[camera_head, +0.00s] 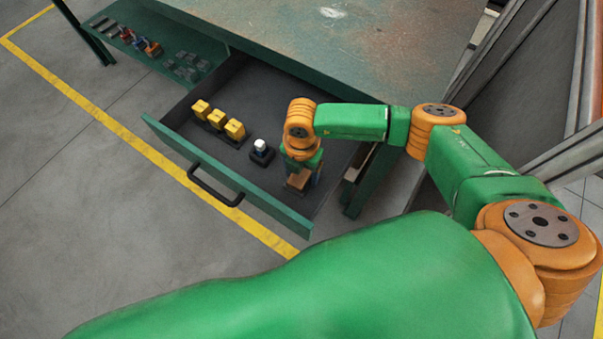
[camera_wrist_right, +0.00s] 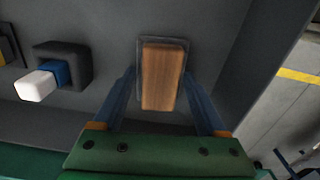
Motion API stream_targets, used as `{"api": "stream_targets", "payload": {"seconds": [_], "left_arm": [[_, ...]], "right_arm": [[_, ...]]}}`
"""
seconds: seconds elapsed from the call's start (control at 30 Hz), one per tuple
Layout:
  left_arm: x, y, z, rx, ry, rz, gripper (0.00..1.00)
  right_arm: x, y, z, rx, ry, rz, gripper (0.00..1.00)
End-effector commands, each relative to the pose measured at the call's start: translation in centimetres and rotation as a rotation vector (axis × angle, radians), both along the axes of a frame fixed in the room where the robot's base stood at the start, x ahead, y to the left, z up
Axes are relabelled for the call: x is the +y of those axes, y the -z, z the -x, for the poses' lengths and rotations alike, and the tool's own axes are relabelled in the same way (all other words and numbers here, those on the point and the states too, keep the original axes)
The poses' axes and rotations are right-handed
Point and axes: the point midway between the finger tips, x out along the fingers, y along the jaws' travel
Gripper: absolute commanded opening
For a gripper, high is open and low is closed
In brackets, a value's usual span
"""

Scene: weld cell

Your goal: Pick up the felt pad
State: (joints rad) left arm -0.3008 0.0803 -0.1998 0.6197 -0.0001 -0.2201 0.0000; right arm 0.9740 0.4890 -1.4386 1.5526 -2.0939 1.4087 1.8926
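A brown block with wood-like grain (camera_wrist_right: 162,80) sits on a thin dark grey base in the open drawer; I take it to be the felt pad, though no felt shows clearly. It also shows in the head view (camera_head: 298,182), partly hidden by my right gripper. My right gripper (camera_wrist_right: 160,84) points down into the drawer, with its blue fingers open on either side of the block. A narrow gap shows between each finger and the block, and I see no grip on it. My left gripper is not in view.
The green drawer (camera_head: 228,180) also holds a white-topped blue item in a black holder (camera_head: 261,151) and several yellow blocks (camera_head: 218,119). The drawer's right wall is close to my gripper. The workbench top (camera_head: 300,45) lies behind. Small parts lie on a shelf at the far left.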

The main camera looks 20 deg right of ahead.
Motion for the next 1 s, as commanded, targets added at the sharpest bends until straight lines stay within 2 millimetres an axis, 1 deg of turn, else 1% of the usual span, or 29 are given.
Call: {"api": "stream_targets", "payload": {"seconds": [0.03,0.07,0.1,0.13,0.3,0.37,0.47,0.6,0.7,0.83,1.0], "left_arm": [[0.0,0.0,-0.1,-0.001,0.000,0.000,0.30],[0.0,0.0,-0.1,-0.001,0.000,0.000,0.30],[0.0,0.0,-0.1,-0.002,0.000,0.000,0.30],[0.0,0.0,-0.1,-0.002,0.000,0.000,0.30],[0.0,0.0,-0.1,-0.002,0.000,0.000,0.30],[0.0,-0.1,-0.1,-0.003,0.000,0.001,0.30],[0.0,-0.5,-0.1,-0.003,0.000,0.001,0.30],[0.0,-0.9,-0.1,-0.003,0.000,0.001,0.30],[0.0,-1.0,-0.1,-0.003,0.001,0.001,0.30],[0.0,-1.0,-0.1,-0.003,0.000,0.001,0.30],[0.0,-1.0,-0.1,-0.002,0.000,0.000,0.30]], "right_arm": [[0.0,0.0,0.0,0.000,0.000,0.000,0.43],[0.0,0.0,0.0,-0.001,0.000,-0.001,0.35],[0.0,0.0,0.0,-0.001,0.000,-0.001,0.24],[0.0,0.0,0.0,-0.001,0.000,-0.001,0.17],[0.0,0.0,0.0,-0.001,0.000,-0.001,0.17],[0.0,-0.4,0.0,-0.001,0.000,-0.001,0.17],[0.0,-2.4,-0.1,-0.004,-0.001,-0.001,0.17],[0.0,-6.3,-0.1,-0.005,-0.001,-0.002,0.17],[0.0,-8.4,-0.1,-0.005,-0.001,-0.002,0.17],[0.0,-9.9,0.0,-0.002,-0.001,-0.001,0.17],[0.0,-10.1,0.0,0.000,0.000,0.000,0.17]]}}
